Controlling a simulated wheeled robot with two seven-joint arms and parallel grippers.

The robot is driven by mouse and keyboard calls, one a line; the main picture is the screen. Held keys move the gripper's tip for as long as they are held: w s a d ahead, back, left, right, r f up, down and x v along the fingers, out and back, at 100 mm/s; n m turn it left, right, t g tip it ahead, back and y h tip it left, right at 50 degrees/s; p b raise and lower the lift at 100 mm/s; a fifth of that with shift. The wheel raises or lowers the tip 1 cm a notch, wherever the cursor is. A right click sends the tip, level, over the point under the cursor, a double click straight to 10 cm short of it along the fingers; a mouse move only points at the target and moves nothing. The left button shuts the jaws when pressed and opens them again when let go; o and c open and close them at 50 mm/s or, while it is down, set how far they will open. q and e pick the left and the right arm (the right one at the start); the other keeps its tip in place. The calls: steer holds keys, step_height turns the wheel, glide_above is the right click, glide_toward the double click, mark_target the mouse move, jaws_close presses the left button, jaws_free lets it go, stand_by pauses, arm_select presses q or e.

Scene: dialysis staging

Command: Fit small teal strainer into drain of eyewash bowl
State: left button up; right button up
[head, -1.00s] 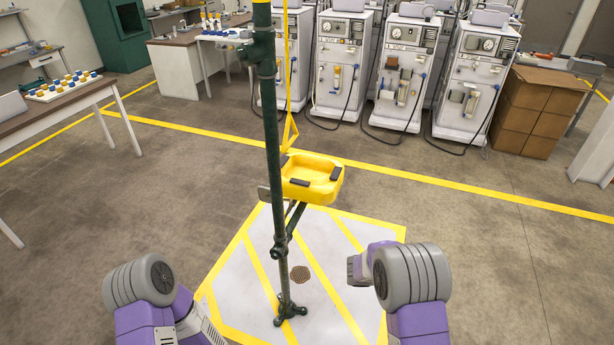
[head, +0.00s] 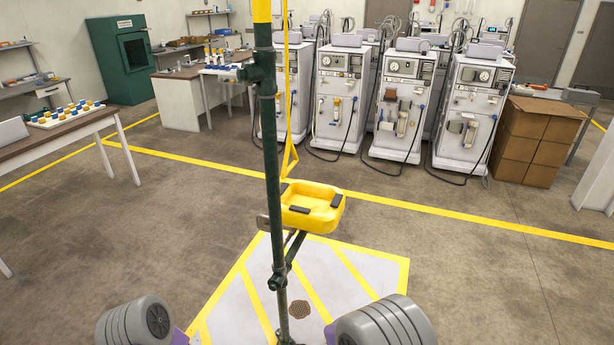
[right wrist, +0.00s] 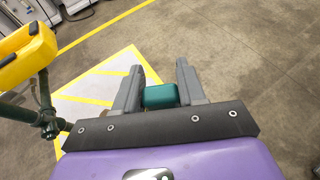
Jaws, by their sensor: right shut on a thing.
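The yellow eyewash bowl (head: 312,207) is mounted on a dark green stand pipe (head: 275,150) in the middle of the head view. Its drain cannot be made out. The bowl also shows at the upper left of the right wrist view (right wrist: 27,58). My right gripper (right wrist: 160,85) is shut on the small teal strainer (right wrist: 160,96), which sits between its fingers. The bowl is to the left of and apart from the strainer in that view. In the head view only the grey arm joints show at the bottom edge; my left gripper is out of view.
A white floor pad with yellow stripes (head: 246,300) and a round floor drain (head: 299,309) lies under the stand. Dialysis machines (head: 398,105) and a cardboard box (head: 537,140) stand behind. A table with bottles (head: 75,130) is at left. Floor around the stand is open.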

step_height(320, 180, up, 9)
steer(key=w+n+t+y, duration=0.1)
steer(key=n+t+y, duration=0.2)
steer(key=n+y, duration=0.3)
steer(key=shift+w+t, duration=0.15)
steer(key=shift+t, duration=0.25)
steer(key=shift+d, duration=0.1)
